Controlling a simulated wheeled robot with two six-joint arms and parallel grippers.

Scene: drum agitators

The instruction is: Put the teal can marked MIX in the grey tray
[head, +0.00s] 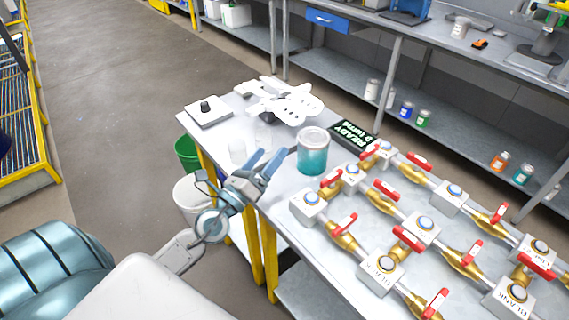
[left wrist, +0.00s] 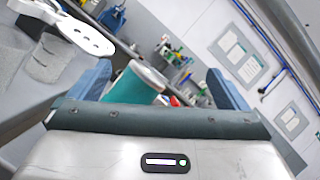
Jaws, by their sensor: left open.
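A teal can (head: 313,155) with a pale lid stands upright on the workbench, left of the valve pipes; I cannot read any MIX marking on it. My left gripper (head: 270,165) is open just left of the can, its blue fingers pointing towards it. In the left wrist view the teal can (left wrist: 136,84) appears tilted between the two open fingers of the left gripper (left wrist: 165,88), beyond the palm; I cannot tell whether they touch it. No grey tray is clearly seen. My right gripper is not in view.
Brass pipes with red-handled valves (head: 410,238) fill the bench's right side. A READY display (head: 353,135), a white hand-shaped object (head: 285,103) and a white plate with a black knob (head: 208,112) stand behind. Clear cups (head: 237,152) are near the gripper. Small cans (head: 424,118) stand on a shelf.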

